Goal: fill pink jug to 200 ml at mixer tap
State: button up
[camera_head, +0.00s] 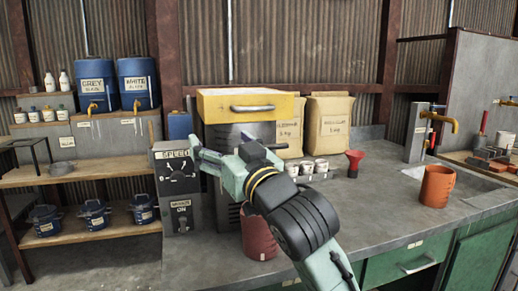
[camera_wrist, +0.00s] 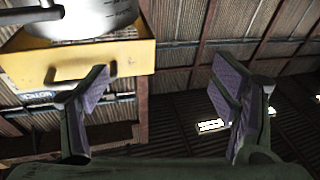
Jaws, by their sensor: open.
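A dull pinkish-red vessel (camera_head: 259,236) stands on the grey counter behind my arm. My arm hides part of it, and I cannot tell whether it has a handle. No vessel is plainly pink. My gripper (camera_head: 212,158) is raised in front of the yellow-topped machine, beside the speed panel and apart from both vessels. In the wrist view my gripper (camera_wrist: 165,100) is open, with nothing between its fingers.
The speed panel (camera_head: 177,175) with a switch stands left of the machine with its yellow top (camera_head: 250,104). A red funnel (camera_head: 354,162), small white pots (camera_head: 307,168) and paper sacks (camera_head: 328,124) are behind. Another tap (camera_head: 508,102) is far right. The counter's middle front is clear.

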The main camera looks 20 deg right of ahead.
aim_at(272, 146)
jog(key=o, duration=0.3)
jog(key=s+d+f+m+g+h, duration=0.1)
jog(key=s+d+f+m+h, duration=0.2)
jog(key=d, duration=0.9)
jog(key=shift+f+m+g+h, duration=0.15)
jog(key=shift+m+g+h, duration=0.15)
jog(key=shift+h, duration=0.9)
jog(key=w+p, duration=0.2)
jog(key=w, duration=0.8)
jog(key=shift+w, duration=0.25)
jog(key=shift+c, duration=0.6)
jog(key=c, duration=1.6)
